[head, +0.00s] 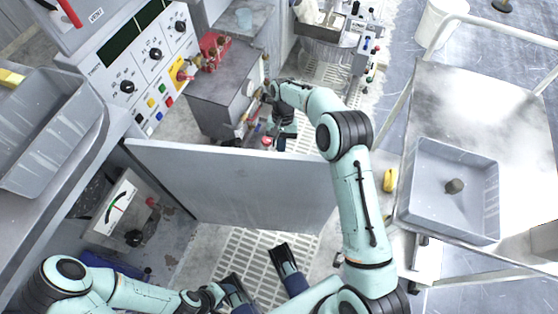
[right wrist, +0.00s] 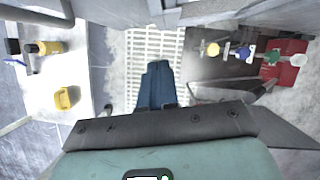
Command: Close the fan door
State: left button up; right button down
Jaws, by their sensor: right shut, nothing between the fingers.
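The fan door (head: 235,185) is a flat light-grey panel in the head view. It stands open, reaching out from the left cabinet across the aisle. My right gripper (head: 281,144) is on the far side of the door, just beyond its top edge, pointing down. Its blue fingers are together and empty in the right wrist view (right wrist: 156,75). I cannot tell whether it touches the door. My left gripper (head: 257,266) is low in the head view, on the near side of the door, with its two blue fingers spread apart and nothing between them.
A control panel (head: 150,55) with dials and buttons is at upper left. A grey cabinet (head: 225,95) with red valves (head: 214,48) stands beyond the door. A metal table (head: 480,100) with a grey tray (head: 450,215) is at right. Perforated floor grating (head: 240,255) lies below.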

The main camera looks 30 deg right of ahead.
jog(key=shift+s+a+f, duration=0.3)
jog(key=shift+s+a, duration=0.35)
jog(key=shift+s, duration=0.25)
jog(key=shift+s+a+f, duration=0.25)
jog(key=shift+s+a, duration=0.4)
jog(key=shift+s, duration=0.25)
